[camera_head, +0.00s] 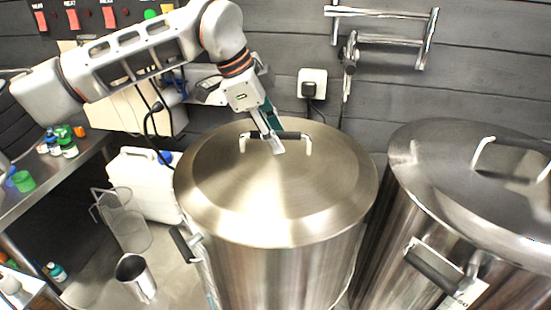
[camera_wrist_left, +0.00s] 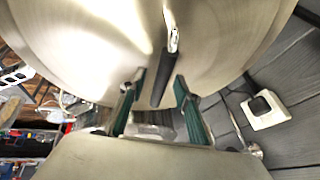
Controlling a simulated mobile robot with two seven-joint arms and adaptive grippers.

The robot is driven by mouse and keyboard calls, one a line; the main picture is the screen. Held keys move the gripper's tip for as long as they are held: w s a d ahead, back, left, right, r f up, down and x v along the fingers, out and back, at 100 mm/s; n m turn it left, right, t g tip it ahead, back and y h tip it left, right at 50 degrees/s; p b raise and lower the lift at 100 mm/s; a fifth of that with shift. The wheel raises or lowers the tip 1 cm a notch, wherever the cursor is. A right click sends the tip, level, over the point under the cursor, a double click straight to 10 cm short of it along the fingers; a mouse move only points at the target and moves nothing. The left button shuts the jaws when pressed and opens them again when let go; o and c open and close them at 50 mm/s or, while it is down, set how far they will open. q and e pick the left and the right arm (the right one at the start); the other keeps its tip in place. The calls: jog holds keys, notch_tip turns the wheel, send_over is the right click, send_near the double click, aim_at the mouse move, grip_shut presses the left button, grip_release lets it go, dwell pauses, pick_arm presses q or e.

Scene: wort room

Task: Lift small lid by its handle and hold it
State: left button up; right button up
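A round steel lid (camera_head: 230,190) lies on the tall steel pot (camera_head: 275,268) in the middle of the head view. Its bar handle with a black grip (camera_head: 294,135) stands near the lid's far side. My left gripper (camera_head: 272,138) reaches down to this handle from behind and hides part of it. In the left wrist view, the black grip (camera_wrist_left: 163,78) runs between the two green-padded fingers of the left gripper (camera_wrist_left: 158,88). The fingers are apart, with a visible gap beside the grip. My right gripper is not in view.
A second lidded steel pot (camera_head: 440,190) stands close on the right. A wall socket (camera_head: 312,84) and rail (camera_head: 385,38) are behind.

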pick_arm(q)
jog(key=shift+d+f, duration=0.1)
jog(key=shift+f, duration=0.2)
grip_shut()
jog(key=shift+w+r, duration=0.15)
jog(key=shift+r, duration=0.1)
